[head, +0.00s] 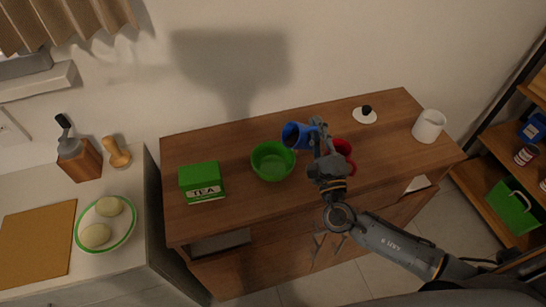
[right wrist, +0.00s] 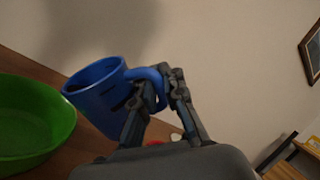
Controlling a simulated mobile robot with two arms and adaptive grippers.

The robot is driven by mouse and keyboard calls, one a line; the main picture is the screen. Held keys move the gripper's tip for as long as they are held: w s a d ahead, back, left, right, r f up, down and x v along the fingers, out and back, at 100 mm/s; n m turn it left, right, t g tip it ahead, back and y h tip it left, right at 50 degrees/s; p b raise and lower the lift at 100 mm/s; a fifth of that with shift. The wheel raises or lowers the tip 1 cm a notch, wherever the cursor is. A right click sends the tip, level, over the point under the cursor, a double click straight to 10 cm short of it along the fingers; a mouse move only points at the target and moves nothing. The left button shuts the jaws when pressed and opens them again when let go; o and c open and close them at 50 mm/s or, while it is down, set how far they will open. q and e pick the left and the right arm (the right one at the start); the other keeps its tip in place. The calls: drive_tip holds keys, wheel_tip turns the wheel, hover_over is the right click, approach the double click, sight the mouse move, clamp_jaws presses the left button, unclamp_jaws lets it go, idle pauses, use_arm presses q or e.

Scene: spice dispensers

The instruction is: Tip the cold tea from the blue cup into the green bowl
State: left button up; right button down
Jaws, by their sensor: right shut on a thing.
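The blue cup (head: 299,137) is in my right gripper (head: 320,138), just right of the green bowl (head: 272,174) in the head view. In the right wrist view the gripper (right wrist: 160,88) is shut on the handle of the cup (right wrist: 102,92). The cup is tilted with its mouth toward the left, the bowl's side. Its inside looks dark; I cannot tell how much tea is in it. The bowl (right wrist: 35,150) stands upright at lower left in the wrist view, and no tea can be made out in it. My left gripper is not in view.
A red mug (head: 343,148) stands right behind my right gripper. A green tea box (head: 201,180) is left of the bowl. A white lid with a black knob (head: 365,115) and a white pitcher (head: 429,126) stand at the right. The cabinet top (head: 225,142) behind the bowl is clear.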

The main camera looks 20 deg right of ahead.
sight(301, 136)
drive_tip(key=shift+a+f+n+y, duration=0.1)
drive_tip(key=shift+a+n+y, duration=0.2)
drive_tip(key=shift+n, duration=0.5)
drive_tip(key=shift+s+a+r+n+t+y, duration=0.1)
drive_tip(key=shift+a+r+n+t+y, duration=0.15)
drive_tip(key=shift+n, duration=0.3)
drive_tip(key=shift+s+a+r+n+t+y, duration=0.15)
drive_tip(key=shift+a+r+n+y, duration=0.15)
drive_tip(key=shift+n, duration=0.25)
drive_tip(key=shift+a+r+n+y+p, duration=0.2)
drive_tip(key=shift+a+n+y+p, duration=0.15)
drive_tip(key=shift+a+n+p, duration=0.3)
drive_tip(key=shift+a+r+n+y+p, duration=0.15)
drive_tip(key=shift+a+n+y+p, duration=0.15)
drive_tip(key=shift+a+n+p, duration=0.35)
idle(0.3)
drive_tip(key=shift+s+a+r+n+y+p, duration=0.1)
drive_tip(key=shift+a+r+n+y+p, duration=0.1)
drive_tip(key=shift+a+n+y+p, duration=0.55)
drive_tip(key=shift+s+a+r+n+y+p, duration=0.15)
drive_tip(key=shift+a+n+y+p, duration=0.15)
drive_tip(key=shift+n, duration=0.85)
